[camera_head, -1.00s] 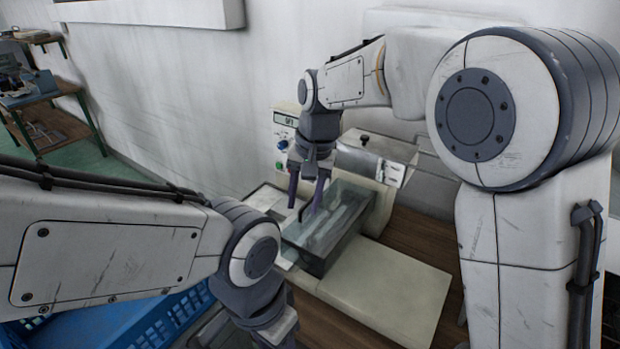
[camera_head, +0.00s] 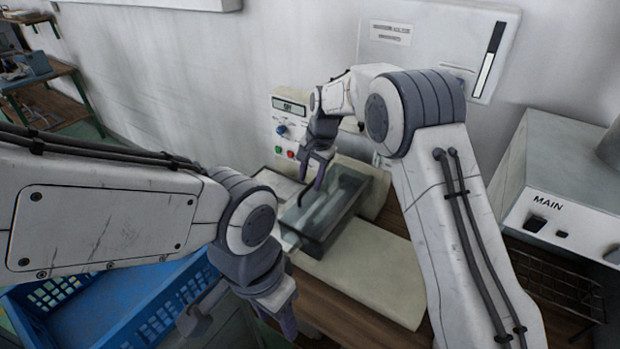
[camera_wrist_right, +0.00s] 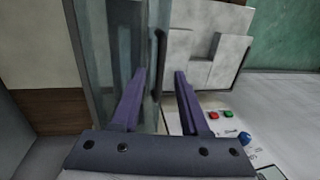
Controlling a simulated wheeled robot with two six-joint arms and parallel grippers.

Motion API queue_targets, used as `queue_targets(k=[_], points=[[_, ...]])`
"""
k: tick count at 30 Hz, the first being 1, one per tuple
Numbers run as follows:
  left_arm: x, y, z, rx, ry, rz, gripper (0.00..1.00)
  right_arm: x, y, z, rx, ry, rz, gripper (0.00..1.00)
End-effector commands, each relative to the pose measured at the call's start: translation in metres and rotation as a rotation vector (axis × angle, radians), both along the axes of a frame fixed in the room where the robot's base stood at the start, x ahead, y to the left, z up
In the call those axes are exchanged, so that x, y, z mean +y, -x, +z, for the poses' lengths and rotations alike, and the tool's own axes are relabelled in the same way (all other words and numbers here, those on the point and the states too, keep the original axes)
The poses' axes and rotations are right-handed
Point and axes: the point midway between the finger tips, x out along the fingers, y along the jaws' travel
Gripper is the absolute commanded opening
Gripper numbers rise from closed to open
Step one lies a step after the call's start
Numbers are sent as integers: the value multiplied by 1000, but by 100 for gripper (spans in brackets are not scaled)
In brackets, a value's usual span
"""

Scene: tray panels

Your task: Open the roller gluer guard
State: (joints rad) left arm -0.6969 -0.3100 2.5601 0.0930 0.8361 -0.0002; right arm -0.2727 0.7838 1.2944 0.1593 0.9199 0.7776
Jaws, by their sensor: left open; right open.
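The roller gluer's clear guard (camera_head: 335,212) is a see-through box cover lying low over the machine, and it looks closed. It also shows in the right wrist view (camera_wrist_right: 124,45). A dark bar-like handle (camera_wrist_right: 160,60) runs along its edge. My right gripper (camera_head: 312,182) is open at the guard's back left. In the right wrist view its purple fingers (camera_wrist_right: 160,72) appear on either side of the handle; I cannot tell whether they touch it. My left gripper (camera_head: 288,325) is low in front of the machine, open and apart from the guard.
A control panel (camera_head: 288,130) with a display, knob and buttons stands behind the guard. A pale flat plate (camera_head: 375,275) lies in front of it. A blue crate (camera_head: 110,305) is at lower left. A grey unit marked MAIN (camera_head: 560,190) stands at right.

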Motion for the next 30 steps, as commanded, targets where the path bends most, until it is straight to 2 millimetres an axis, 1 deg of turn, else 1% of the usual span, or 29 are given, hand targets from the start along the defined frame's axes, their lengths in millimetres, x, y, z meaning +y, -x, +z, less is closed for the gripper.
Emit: queue_targets(k=[3,6,13,14,15,16,17,30], points=[[0,0,3,0,0,0,50,2,-1,-9,1,-1,0,45],[0,0,3,0,0,0,50,2,-1,-13,1,-1,0,45],[0,0,3,0,0,0,50,3,-1,-13,0,0,1,45],[0,0,3,0,0,0,50,3,-1,-13,0,0,1,33],[0,0,3,0,0,0,50,3,-1,-13,0,0,1,18],[0,0,3,0,0,0,50,3,-1,-13,0,0,1,6],[0,0,3,0,0,0,50,3,-1,-13,0,0,1,0],[0,0,3,0,0,0,50,2,-1,-12,0,0,1,0]])
